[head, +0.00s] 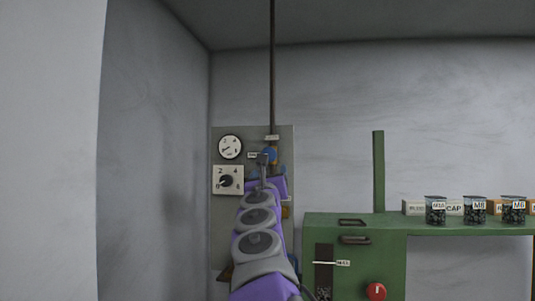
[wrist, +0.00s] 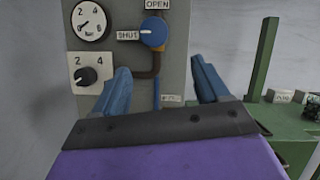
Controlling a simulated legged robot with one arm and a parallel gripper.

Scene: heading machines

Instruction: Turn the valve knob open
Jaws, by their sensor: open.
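The blue valve knob (wrist: 153,32) is on the grey panel (wrist: 183,60), on a brown pipe, with a SHUT label (wrist: 128,35) to its left and an OPEN label (wrist: 157,4) above. A pale mark on the knob points left, toward SHUT. In the head view the knob (head: 269,154) shows small just above the end of my arm. My gripper (wrist: 160,78) has its blue fingers spread apart and empty. In the wrist view the knob appears above and between the fingertips, apart from them. In the head view my arm hides the panel's lower middle.
A round gauge (wrist: 89,19) and a black dial (wrist: 88,75) are on the panel, left of the knob. A green machine (head: 355,255) with a red knob (head: 376,291) and an upright post (head: 379,170) stands to the right. Jars (head: 475,211) stand on a green shelf.

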